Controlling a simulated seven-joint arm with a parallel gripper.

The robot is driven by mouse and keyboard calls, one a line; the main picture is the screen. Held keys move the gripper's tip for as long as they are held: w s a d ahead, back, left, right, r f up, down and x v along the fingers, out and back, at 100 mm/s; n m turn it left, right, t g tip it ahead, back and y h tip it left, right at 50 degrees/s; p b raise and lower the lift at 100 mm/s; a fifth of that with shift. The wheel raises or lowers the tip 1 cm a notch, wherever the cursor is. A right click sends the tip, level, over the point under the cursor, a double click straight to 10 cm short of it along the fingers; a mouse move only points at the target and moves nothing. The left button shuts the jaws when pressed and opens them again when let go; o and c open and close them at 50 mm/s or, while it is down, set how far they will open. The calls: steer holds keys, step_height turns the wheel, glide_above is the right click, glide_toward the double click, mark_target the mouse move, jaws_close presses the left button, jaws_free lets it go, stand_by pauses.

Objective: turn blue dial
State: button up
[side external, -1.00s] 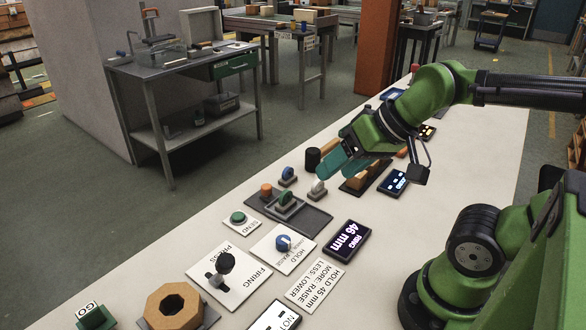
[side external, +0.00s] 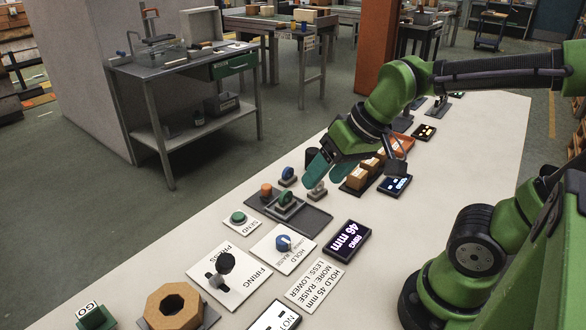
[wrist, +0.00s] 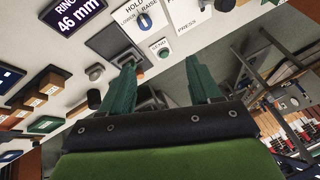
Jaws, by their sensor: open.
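The blue dial (side external: 283,243) sits on a white card (side external: 270,255) marked HOLD, with LOWER and RAISE lettering. A pale pointer shows on the dial. In the wrist view the blue dial (wrist: 145,21) is near the top, beyond my fingertips. My gripper (side external: 314,175) is open and empty, above the back part of the bench and apart from the dial. Its two teal fingers are spread in the wrist view (wrist: 161,70). A dark display (side external: 348,240) beside the card reads RING 46 mm.
A card (side external: 314,285) reads "HOLD 45 mm, MORE: RAISE, LESS: LOWER". A black-knobbed lever (side external: 222,268) stands on the PRESS/FIRING card. A green SEND button (side external: 238,217) and a dark tray (side external: 309,219) with a green-topped stamp lie between my gripper and the dial.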

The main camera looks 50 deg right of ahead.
mark_target(282, 239)
steer(key=w+a+f+n+g+h, duration=0.15)
steer(key=w+f+n+g, duration=0.3)
steer(key=w+n, duration=0.65)
steer(key=shift+n+g+h, duration=0.25)
steer(key=shift+n+g, duration=0.2)
steer(key=shift+n, duration=0.15)
steer(key=f, duration=1.1)
steer(key=s+f, duration=0.1)
steer(key=f, duration=0.4)
steer(key=shift+d+f, duration=0.15)
steer(key=shift+f, duration=0.05)
steer(key=shift+c, duration=0.4)
steer(key=c, duration=1)
